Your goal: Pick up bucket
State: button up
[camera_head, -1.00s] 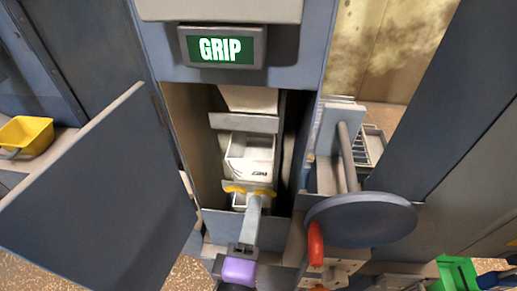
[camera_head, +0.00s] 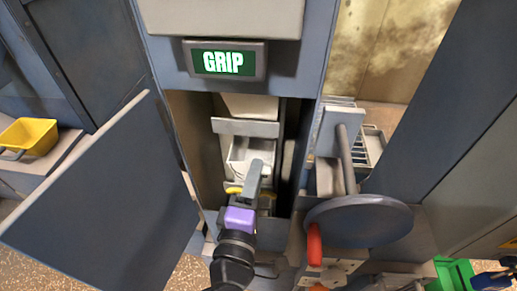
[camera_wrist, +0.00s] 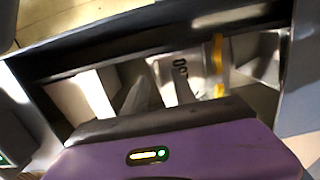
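A white bucket (camera_head: 240,155) with dark lettering on its front hangs inside the open shaft. My gripper (camera_head: 254,172), with a purple body and grey fingers, reaches into the shaft, and its fingers overlap the front of this bucket in the head view. I cannot tell whether they touch it. In the wrist view the white bucket's lettered face (camera_wrist: 180,72) shows beyond the purple body. Grey finger-like shapes (camera_wrist: 157,95) show there too, but their spacing is unclear. A yellow strip (camera_wrist: 218,65) shows beside the lettering; part of it shows left of my gripper in the head view (camera_head: 233,190).
A lit GRIP sign (camera_head: 224,62) is above the opening. An open grey door (camera_head: 110,195) stands left, and a handwheel (camera_head: 358,220) with a red handle (camera_head: 314,244) right. A yellow bucket (camera_head: 28,136) sits far left. The shaft walls are close around my gripper.

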grip_shut()
notch_tip(320, 180, up, 12)
jog(key=s, duration=2.4)
jog(key=shift+s+a+f, duration=0.25)
jog(key=shift+s+a, duration=0.15)
jog(key=shift+a, duration=0.05)
dwell(0.3)
